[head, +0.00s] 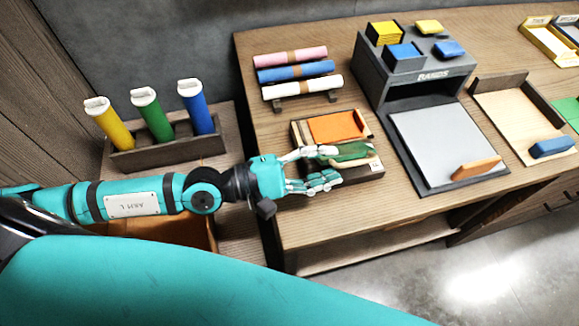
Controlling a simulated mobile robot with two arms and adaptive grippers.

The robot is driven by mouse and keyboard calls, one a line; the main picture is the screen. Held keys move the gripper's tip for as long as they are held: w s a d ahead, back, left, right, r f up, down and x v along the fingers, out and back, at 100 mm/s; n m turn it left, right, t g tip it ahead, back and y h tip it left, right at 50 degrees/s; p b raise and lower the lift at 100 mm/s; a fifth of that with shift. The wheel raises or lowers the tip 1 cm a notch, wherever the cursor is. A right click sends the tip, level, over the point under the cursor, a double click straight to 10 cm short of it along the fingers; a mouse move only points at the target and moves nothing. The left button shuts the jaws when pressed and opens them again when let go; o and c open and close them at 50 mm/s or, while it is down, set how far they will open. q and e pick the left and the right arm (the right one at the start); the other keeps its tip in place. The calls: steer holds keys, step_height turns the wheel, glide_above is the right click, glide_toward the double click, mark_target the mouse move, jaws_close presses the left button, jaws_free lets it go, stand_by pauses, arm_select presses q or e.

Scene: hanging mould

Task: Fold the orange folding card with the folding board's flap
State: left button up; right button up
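The orange folding card (337,125) lies flat on the folding board (375,168), a dark wooden frame near the left end of the table. A green part (352,153), which looks like the board's flap, covers the front half of the board; its exact tilt is hard to tell. My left gripper (338,166) reaches in from the left over the front of the board. Its two fingers are spread, with the upper one overlapping the green part and the lower one nearer the table's front. I cannot tell whether it touches the flap. My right gripper is out of view.
Behind the board, pink, blue and white rolls (291,66) lie on a rack. Right of it stands a grey unit (415,78) with blue and yellow blocks and a grey pad. A rack (165,154) holding yellow, green and blue tubes is at left.

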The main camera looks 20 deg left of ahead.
arm_select(q)
steer(key=v, duration=0.6)
steer(key=shift+w, duration=0.1)
stand_by(1.3)
